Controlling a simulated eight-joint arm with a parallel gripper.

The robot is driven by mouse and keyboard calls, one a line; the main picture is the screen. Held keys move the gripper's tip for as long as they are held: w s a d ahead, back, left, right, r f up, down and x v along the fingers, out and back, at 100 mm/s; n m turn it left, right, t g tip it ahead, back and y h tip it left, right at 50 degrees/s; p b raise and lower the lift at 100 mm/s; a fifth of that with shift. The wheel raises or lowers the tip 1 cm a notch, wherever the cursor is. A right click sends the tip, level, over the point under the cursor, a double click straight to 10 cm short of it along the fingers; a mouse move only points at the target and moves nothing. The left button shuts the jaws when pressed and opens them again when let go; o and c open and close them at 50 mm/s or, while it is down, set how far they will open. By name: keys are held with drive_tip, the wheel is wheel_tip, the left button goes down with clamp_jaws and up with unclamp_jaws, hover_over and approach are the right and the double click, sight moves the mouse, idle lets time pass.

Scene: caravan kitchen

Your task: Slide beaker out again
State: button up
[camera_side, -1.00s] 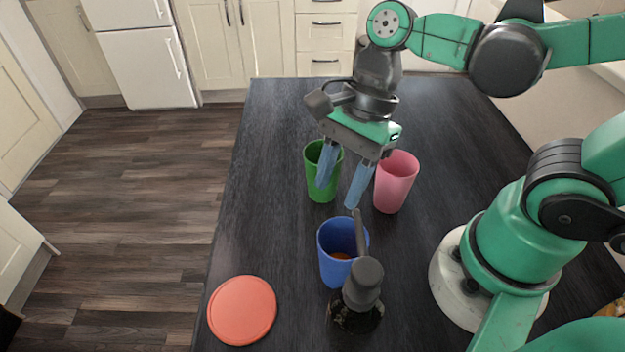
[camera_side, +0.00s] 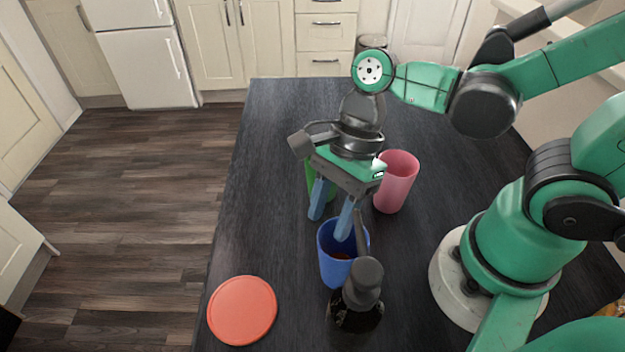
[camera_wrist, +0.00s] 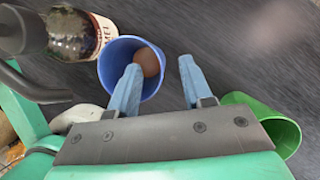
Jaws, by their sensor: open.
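The blue beaker (camera_side: 334,272) stands on the dark counter with a round brown-orange thing (camera_wrist: 147,61) inside it. The green beaker (camera_side: 309,178) stands behind it, partly hidden by my gripper in the side view. The pink beaker (camera_side: 397,180) stands upright to the right of the green one. My gripper (camera_side: 330,226) is open and empty, pointing down, just above and behind the blue beaker. In the wrist view, one finger overlaps the blue beaker's mouth (camera_wrist: 113,62); whether it is inside the rim I cannot tell. The green beaker (camera_wrist: 275,124) is at the right there.
A dark bottle with a grey top (camera_side: 362,284) stands close in front of the blue beaker, its label partly visible in the wrist view (camera_wrist: 85,38). A flat orange-red disc (camera_side: 242,310) lies at the front left. The counter's back left is clear.

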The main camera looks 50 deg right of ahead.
drive_tip(key=shift+x, duration=0.75)
clamp_jaws()
drive_tip(key=shift+w+d, duration=1.15)
drive_tip(key=shift+d, duration=0.25)
drive_tip(key=shift+w+d, duration=1.15)
drive_tip(key=shift+d, duration=0.25)
unclamp_jaws()
